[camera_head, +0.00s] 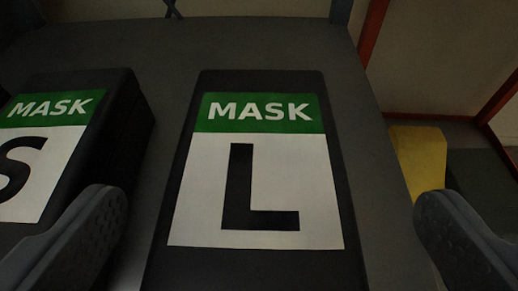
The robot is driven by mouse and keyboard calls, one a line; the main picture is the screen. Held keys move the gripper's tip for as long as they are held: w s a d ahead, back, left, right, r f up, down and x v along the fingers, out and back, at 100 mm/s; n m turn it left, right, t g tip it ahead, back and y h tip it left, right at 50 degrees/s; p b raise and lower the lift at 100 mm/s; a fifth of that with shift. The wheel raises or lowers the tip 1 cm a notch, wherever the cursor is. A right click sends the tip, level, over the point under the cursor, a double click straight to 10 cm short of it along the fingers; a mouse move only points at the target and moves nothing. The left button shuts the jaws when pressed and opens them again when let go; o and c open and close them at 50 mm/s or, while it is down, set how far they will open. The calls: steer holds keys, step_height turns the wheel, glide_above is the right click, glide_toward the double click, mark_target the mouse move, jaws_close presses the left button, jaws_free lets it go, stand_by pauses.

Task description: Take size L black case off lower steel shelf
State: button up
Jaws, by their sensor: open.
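The size L black case (335,190) stands in the middle of the camera view, with a green and white label reading MASK L on the face toward me. Its lower end runs out of the picture. The grey steel shelf (270,45) shows behind and around it. My gripper (270,215) is open, with one finger at the lower left and one at the lower right. The L case lies between the two fingers in the picture, with a visible gap on each side. Nothing is held.
A second black case (135,125) with a MASK S label stands to the left, close to my left finger and partly covered by it. A yellow object (420,155) shows beyond the shelf's right edge, above my right finger. Orange-red frame bars (370,35) stand at the right.

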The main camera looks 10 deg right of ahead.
mark_target(257, 174)
steer(key=x, duration=0.1)
steer(key=b+x, duration=0.2)
steer(key=x, duration=0.1)
steer(key=shift+a+f, duration=0.3)
steer(key=shift+f, duration=0.1)
steer(key=shift+w+f, duration=0.15)
steer(key=shift+w, duration=0.4)
steer(key=shift+d, duration=0.1)
steer(key=c, duration=1.3)
